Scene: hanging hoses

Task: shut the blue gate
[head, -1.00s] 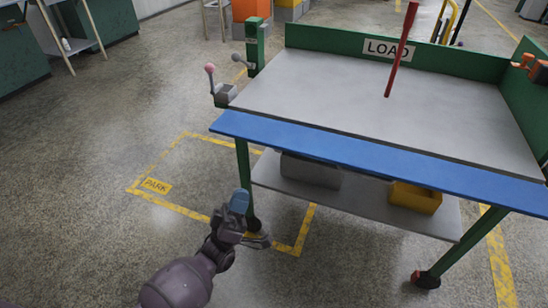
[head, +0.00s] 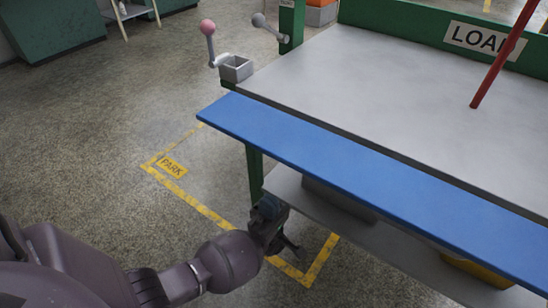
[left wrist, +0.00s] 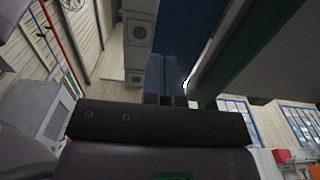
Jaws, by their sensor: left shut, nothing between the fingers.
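The blue gate (head: 350,165) is a long flat board along the front edge of the grey-topped cart (head: 390,80). Its broad face shows from above, and it stands out from the edge rather than upright. My left gripper (head: 268,212) is shut and empty, below the gate and near the cart's left front leg (head: 254,172). It looks apart from the board. In the left wrist view a blue surface (left wrist: 180,45) stands just beyond the fingertips (left wrist: 165,99). My right gripper is not in view.
At the cart's left corner are a pink-balled lever (head: 208,30) and a grey-balled lever (head: 260,22). A red rod (head: 497,66) rises before the LOAD sign (head: 478,37). A lower shelf (head: 330,225) lies under the gate. The marked PARK floor (head: 172,166) at left is clear.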

